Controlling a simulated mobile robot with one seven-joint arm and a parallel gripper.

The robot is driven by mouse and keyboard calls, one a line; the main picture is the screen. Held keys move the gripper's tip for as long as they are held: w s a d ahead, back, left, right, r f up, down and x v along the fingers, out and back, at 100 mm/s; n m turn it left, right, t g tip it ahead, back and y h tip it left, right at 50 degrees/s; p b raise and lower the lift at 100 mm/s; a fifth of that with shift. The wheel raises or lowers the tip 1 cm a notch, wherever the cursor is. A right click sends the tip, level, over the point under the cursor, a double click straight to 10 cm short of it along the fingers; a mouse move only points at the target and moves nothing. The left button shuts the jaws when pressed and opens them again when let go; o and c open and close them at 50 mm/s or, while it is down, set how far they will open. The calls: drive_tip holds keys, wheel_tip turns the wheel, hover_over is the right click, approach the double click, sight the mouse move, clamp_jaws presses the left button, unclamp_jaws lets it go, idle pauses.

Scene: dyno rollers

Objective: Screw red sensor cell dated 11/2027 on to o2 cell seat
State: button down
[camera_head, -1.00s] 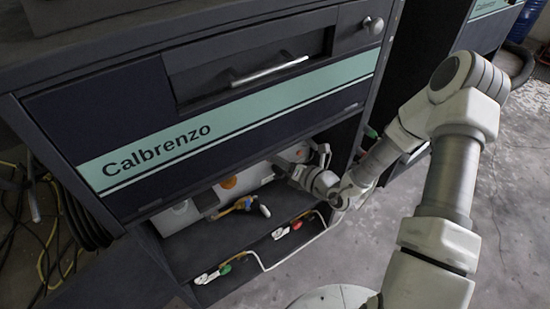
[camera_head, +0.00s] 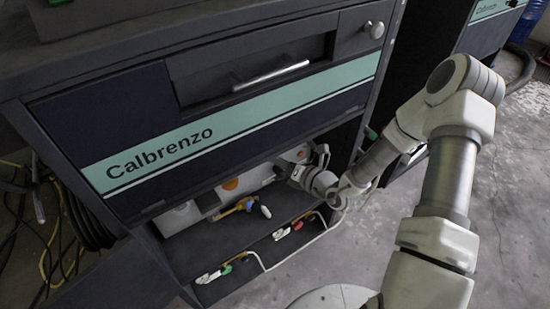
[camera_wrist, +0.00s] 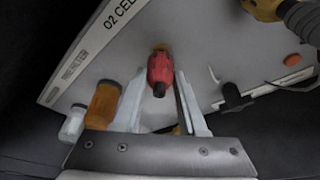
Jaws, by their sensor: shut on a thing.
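The red sensor cell (camera_wrist: 160,68) sits between the fingertips of my gripper (camera_wrist: 159,82) in the wrist view, with its dark end toward the camera. My gripper is shut on it. An orange-brown ring, probably the O2 cell seat (camera_wrist: 161,47), shows just behind the cell's far end, beside the "O2 CELL" label (camera_wrist: 122,18). I cannot tell whether cell and seat are threaded together. No date is readable on the cell. In the head view my gripper (camera_head: 300,172) reaches into the lower bay of the cabinet, and the cell is hidden there.
An amber bottle (camera_wrist: 103,103) and a clear vial (camera_wrist: 73,123) stand left of my gripper. A black fitting (camera_wrist: 234,97) and red button (camera_wrist: 292,60) are on the right. The dark Calbrenzo cabinet (camera_head: 260,135) overhangs the bay. Tools (camera_head: 215,274) lie on the lower shelf.

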drive_tip(key=shift+w+a+p, duration=0.25)
drive_tip(key=shift+w+p, duration=0.05)
drive_tip(key=shift+w, duration=0.05)
idle(0.6)
